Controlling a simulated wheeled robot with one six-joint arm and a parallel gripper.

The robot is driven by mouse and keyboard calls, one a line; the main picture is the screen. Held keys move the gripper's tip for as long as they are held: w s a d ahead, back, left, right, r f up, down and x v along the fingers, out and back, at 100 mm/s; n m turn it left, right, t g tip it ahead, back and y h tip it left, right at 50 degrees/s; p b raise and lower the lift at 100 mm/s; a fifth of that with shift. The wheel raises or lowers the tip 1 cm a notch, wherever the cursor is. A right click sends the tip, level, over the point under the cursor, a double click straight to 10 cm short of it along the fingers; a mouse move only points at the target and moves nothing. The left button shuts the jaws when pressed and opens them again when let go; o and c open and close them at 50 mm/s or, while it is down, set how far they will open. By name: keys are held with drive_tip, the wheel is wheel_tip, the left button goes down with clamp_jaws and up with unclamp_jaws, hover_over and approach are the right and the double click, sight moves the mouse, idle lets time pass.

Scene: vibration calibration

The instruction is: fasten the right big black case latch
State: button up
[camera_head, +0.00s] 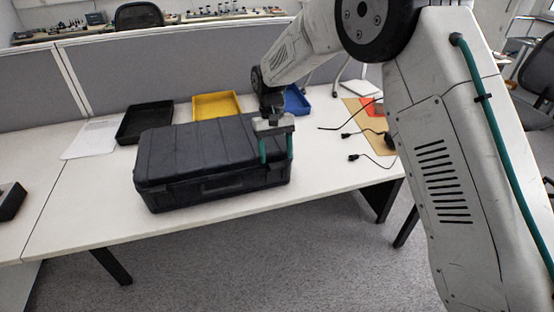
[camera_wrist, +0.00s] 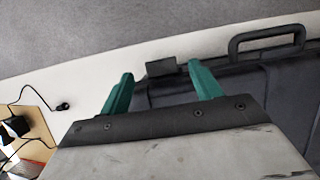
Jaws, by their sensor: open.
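The big black case (camera_head: 200,150) lies flat on the white table with its lid down. Its right latch (camera_wrist: 161,67) shows in the wrist view as a small dark flap that stands out past the case's front edge, against the white table. The case handle (camera_wrist: 268,36) is to the right of it there. My gripper (camera_head: 276,153) is at the right end of the case's front edge, with its green fingers apart and nothing held. In the wrist view my gripper (camera_wrist: 160,72) has the latch between its fingertips, slightly beyond them; contact cannot be told. The head view does not show the latch clearly.
Behind the case are a black tray (camera_head: 145,121), a yellow tray (camera_head: 217,104) and a blue tray (camera_head: 297,101) beside my arm. Black cables (camera_head: 368,142) lie to the right. White paper (camera_head: 90,140) lies left. The table front is clear.

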drive_tip(key=v, duration=0.4)
drive_tip(key=shift+w+r, duration=0.15)
drive_tip(key=shift+r, duration=0.25)
wheel_tip(320, 180, up, 2)
drive_tip(key=t+y, duration=0.2)
drive_tip(key=t, duration=0.6)
approach(278, 167)
drive_tip(key=f, duration=0.1)
drive_tip(key=x, duration=0.8)
drive_tip(key=shift+w+a+r, duration=0.1)
drive_tip(key=shift+w+r, duration=0.05)
